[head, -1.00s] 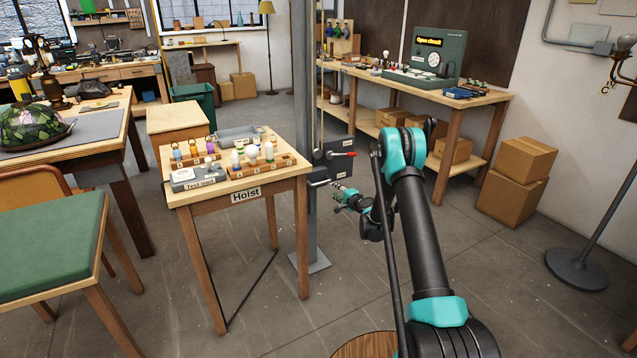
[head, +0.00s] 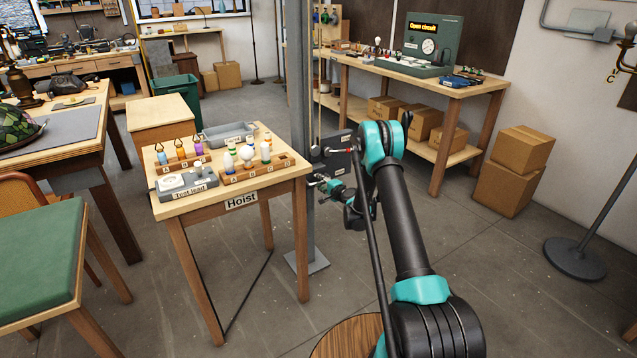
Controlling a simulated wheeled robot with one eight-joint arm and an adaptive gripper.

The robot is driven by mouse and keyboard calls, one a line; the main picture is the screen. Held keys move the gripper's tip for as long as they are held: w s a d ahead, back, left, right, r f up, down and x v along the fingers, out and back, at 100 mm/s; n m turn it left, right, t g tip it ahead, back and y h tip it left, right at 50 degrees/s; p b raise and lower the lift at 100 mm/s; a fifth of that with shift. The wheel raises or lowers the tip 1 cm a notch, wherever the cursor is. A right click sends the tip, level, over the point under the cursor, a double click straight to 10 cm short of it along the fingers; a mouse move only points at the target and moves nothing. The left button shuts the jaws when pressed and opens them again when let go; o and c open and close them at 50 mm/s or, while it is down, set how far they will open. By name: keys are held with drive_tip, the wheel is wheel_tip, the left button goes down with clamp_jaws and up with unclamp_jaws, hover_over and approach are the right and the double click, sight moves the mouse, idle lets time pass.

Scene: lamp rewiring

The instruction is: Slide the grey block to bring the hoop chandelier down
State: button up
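A grey post (head: 299,120) stands behind the table labelled Hoist, with a thin cord running down beside it. I cannot tell whether this box is the grey block of the task. My gripper (head: 318,181), teal and black, is low beside the post, just below the box. It is small and partly hidden by my arm, so its fingers and any contact are unclear. The hoop chandelier is not in view.
The Hoist table (head: 185,208) carries bulbs in racks, a test lead box (head: 187,186) and a grey tray (head: 228,132). Cardboard boxes (head: 515,170) and a lamp stand base (head: 575,258) are at right. Floor at centre right is clear.

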drive_tip(key=shift+c, duration=0.5)
clamp_jaws()
drive_tip(key=shift+r, duration=0.1)
wheel_tip(320, 180, up, 63)
drive_tip(key=shift+f, duration=0.2)
drive_tip(key=shift+w+d, duration=0.1)
drive_tip(key=shift+c, duration=1.1)
unclamp_jaws()
drive_tip(key=shift+r, duration=0.15)
drive_tip(key=o, duration=0.3)
